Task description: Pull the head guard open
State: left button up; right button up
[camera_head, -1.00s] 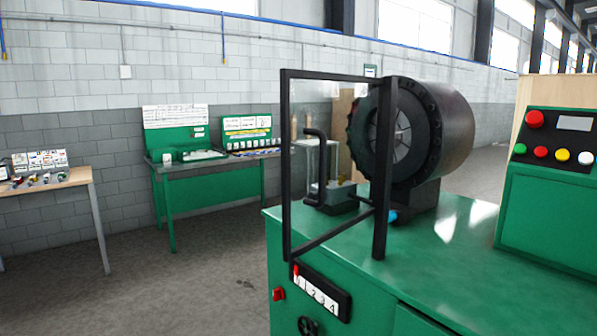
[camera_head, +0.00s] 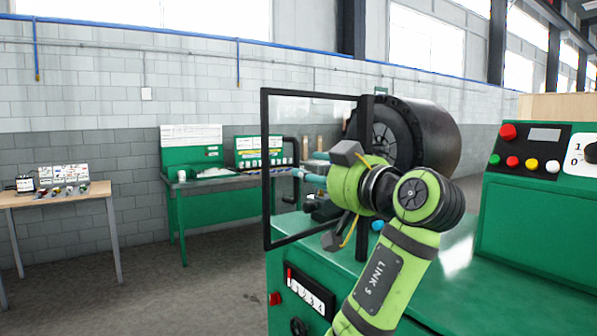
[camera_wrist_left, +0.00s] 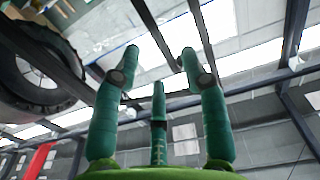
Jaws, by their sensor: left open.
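The head guard (camera_head: 266,215) is a clear panel in a black frame. It stands upright on the green machine, in front of and left of the dark round crimper head (camera_head: 432,135). A curved black handle (camera_head: 292,150) shows at the panel. My left gripper (camera_head: 302,173) is open, its teal fingers pointing left close to the handle. I cannot tell whether they touch it. My gripper and arm cover part of the guard's right post. In the left wrist view, the open fingers (camera_wrist_left: 160,55) have nothing clearly between them, and the crimper head (camera_wrist_left: 40,75) is at left. My right gripper is not seen.
The green machine top (camera_head: 455,255) is clear to the right. A control panel (camera_head: 530,152) with coloured buttons stands at right. A green bench (camera_head: 218,182) and a wooden table (camera_head: 65,195) stand further back at left, with open floor before them.

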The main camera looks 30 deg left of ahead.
aim_at(298, 195)
pick_arm(q)
jog(key=p+x, duration=0.2)
jog(key=x, duration=0.4)
jog(key=shift+a, duration=0.1)
jog(key=shift+w+f, duration=0.1)
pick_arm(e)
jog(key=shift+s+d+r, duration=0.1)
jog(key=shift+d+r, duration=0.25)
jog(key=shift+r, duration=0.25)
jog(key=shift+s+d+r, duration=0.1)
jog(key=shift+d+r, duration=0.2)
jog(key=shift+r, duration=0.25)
pick_arm(q)
jog(key=shift+c, duration=0.4)
grip_shut()
jog(key=shift+a, duration=0.1)
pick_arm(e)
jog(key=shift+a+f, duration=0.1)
